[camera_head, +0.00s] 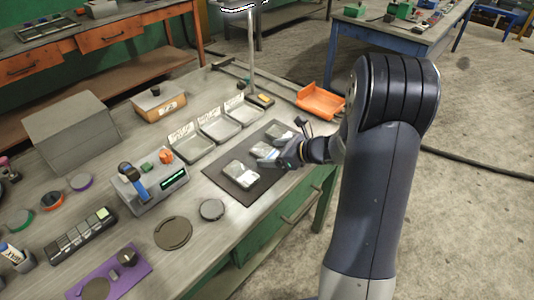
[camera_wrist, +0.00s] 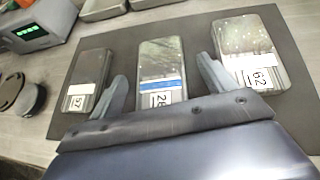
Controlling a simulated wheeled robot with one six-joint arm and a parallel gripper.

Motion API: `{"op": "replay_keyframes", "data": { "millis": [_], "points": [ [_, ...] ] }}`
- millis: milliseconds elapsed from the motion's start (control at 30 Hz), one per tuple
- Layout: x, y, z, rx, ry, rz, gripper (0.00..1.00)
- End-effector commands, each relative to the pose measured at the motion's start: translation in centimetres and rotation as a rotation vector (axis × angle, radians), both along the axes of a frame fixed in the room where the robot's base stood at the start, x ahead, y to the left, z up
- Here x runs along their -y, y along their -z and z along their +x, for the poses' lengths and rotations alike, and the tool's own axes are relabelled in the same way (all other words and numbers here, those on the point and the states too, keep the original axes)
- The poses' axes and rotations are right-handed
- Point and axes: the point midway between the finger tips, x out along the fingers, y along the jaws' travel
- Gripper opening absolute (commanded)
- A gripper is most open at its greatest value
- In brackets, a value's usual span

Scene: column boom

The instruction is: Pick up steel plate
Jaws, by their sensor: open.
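Three grey metallic plates lie in a row on a dark mat (camera_head: 219,172). In the wrist view, the left plate (camera_wrist: 90,70) is labelled 57, the middle plate (camera_wrist: 161,62) has a blue strip and a label partly hidden by my gripper, and the right plate (camera_wrist: 247,38) is labelled 62. I cannot tell which one the task's steel plate is. My gripper (camera_wrist: 163,70) is open, one finger on each side of the middle plate in that view. Whether the fingers touch it or hover above cannot be told. In the head view my gripper (camera_head: 277,155) is over the mat.
A device with a green display (camera_head: 155,188) stands left of the mat. Grey trays (camera_head: 220,127) line its back edge. An orange tray (camera_head: 320,101) sits at the bench's right corner. A round dark disc (camera_head: 212,209) lies in front of the mat.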

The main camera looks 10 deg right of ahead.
Motion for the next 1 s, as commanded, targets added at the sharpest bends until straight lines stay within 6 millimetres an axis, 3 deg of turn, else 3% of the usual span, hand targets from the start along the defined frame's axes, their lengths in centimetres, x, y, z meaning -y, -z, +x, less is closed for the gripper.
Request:
{"op": "replay_keyframes", "data": {
  "millis": [167, 1000],
  "points": [
    [0.02, -0.01, 0.03, 0.0, 0.001, 0.0, 0.78],
    [0.06, -0.01, 0.02, 0.001, 0.0, -0.001, 0.1]
  ]
}}
